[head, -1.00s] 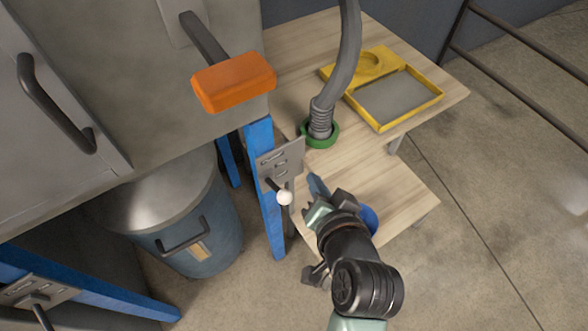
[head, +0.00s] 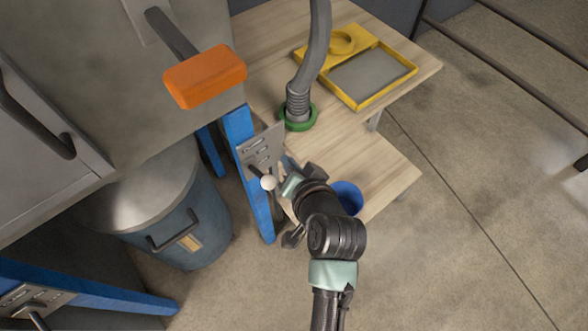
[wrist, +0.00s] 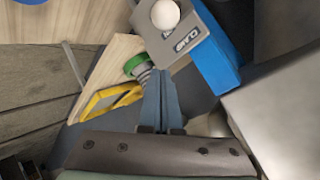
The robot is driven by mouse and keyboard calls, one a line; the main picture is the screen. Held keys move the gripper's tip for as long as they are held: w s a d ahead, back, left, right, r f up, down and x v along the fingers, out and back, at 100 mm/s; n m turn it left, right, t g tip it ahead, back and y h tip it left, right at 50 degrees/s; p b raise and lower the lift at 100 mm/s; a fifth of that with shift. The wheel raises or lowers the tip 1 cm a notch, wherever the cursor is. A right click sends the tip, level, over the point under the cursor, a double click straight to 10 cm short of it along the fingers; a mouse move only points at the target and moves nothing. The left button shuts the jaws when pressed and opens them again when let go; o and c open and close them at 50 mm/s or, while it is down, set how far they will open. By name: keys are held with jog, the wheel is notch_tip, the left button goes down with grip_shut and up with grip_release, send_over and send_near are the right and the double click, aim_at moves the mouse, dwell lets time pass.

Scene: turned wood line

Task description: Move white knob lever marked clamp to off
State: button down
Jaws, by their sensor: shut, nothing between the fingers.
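The white knob (head: 268,182) sits on the end of a dark lever on a grey metal plate (head: 262,148), fixed to a blue post. In the wrist view the knob (wrist: 165,14) shows at the top, in front of the plate (wrist: 187,38), whose lettering I cannot read surely. My gripper (head: 287,165) is just right of the knob, close to the plate. In the wrist view its fingers (wrist: 160,80) are together and empty, pointing up the picture below the knob. A gap shows between fingertips and knob there. I cannot tell the lever's marked position.
An orange-handled lever (head: 205,76) juts out above. A hose (head: 311,55) enters a green ring (head: 299,122) on the wooden bench, beside a yellow tray (head: 385,94). A blue cup (head: 347,196) is behind my arm. A blue bin (head: 190,225) stands left. Another lever plate (head: 22,298) is lower left.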

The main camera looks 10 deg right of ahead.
aim_at(261, 175)
jog(key=a+f, duration=0.2)
jog(key=f, duration=0.2)
jog(key=shift+w+a+p, duration=0.25)
jog(key=shift+a+p, duration=0.05)
jog(key=shift+a, duration=0.1)
jog(key=shift+f, duration=0.1)
